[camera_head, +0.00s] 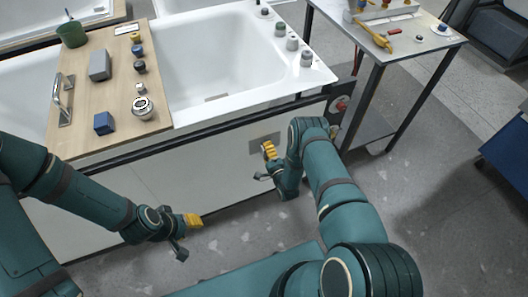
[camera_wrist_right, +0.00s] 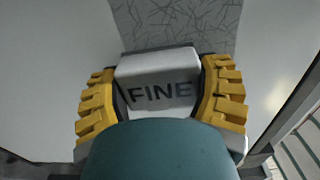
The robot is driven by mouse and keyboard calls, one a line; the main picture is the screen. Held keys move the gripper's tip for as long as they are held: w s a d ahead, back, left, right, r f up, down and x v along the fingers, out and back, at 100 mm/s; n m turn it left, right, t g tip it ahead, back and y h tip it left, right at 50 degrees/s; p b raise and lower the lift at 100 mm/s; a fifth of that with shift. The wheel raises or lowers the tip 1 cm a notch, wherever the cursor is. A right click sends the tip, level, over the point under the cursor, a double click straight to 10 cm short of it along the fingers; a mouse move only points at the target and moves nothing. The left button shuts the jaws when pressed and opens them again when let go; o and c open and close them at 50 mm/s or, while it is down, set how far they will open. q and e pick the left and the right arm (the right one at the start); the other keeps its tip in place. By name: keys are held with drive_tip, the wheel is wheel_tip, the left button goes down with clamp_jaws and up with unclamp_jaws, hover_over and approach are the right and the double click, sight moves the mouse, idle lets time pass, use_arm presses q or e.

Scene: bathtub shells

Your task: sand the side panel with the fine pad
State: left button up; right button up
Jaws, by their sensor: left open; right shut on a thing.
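The white side panel (camera_head: 215,172) runs along the front of the bathtub below its dark rail. A grey scratched patch (camera_head: 255,139) lies on it, and this patch also shows at the top of the right wrist view (camera_wrist_right: 175,22). My right gripper (camera_head: 268,151) is at this patch. In the right wrist view its yellow fingers are shut on a light grey block marked FINE, the fine pad (camera_wrist_right: 158,92). The pad's front edge is close to the patch; I cannot tell whether it touches. My left gripper (camera_head: 190,222) is open and empty, low in front of the panel.
A metal table (camera_head: 400,45) with tools stands at the right. The floor in front is clear.

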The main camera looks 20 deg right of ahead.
sight(272, 141)
drive_tip(key=shift+w+d, duration=0.1)
drive_tip(key=shift+d, duration=1.8)
drive_tip(key=shift+w+d+r, duration=0.15)
drive_tip(key=shift+d, duration=1.6)
drive_tip(key=shift+r+p, duration=0.85)
drive_tip(key=shift+r, duration=0.3)
drive_tip(key=shift+s+a+f, duration=0.1)
drive_tip(key=shift+s+a, duration=0.05)
drive_tip(key=shift+a, duration=0.85)
drive_tip(key=shift+s+a+f, duration=0.1)
drive_tip(key=shift+a, duration=0.9)
